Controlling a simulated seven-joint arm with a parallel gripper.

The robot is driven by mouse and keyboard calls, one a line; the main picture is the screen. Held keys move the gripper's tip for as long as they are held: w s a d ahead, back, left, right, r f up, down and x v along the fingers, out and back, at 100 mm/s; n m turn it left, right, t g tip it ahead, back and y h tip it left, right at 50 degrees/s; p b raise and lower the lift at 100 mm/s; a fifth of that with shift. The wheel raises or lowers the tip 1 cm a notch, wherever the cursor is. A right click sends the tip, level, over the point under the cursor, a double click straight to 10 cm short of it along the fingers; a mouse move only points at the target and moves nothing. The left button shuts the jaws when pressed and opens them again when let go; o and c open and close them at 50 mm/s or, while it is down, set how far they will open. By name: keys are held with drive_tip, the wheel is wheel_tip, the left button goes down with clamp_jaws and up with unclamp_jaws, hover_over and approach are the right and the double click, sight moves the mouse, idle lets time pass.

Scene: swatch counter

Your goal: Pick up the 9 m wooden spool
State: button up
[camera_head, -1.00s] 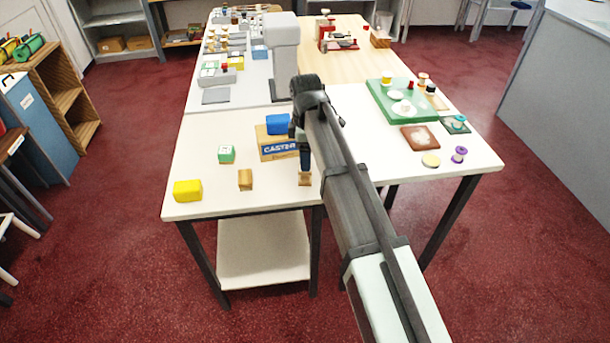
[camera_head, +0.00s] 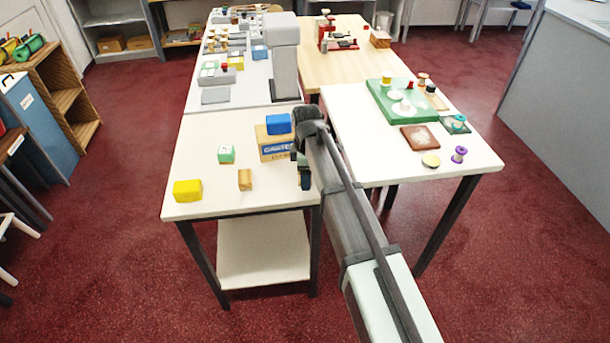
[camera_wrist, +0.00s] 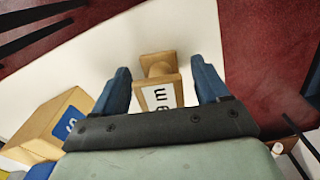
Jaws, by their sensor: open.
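The wooden spool (camera_wrist: 157,83) with a white label reading "9 m" shows in the wrist view, on the white table. My gripper (camera_wrist: 163,80) is open, with one blue finger on each side of the spool and visible gaps between. In the head view my gripper (camera_head: 304,180) is low near the front edge of the left white table. The spool (camera_head: 305,179) is mostly hidden behind the gripper there.
A small wooden block (camera_head: 245,180), a green-and-white block (camera_head: 226,154) and a yellow block (camera_head: 187,190) lie farther left. The table's front edge is close.

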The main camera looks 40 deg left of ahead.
drive_tip(key=c, duration=1)
drive_tip(key=shift+c, duration=0.2)
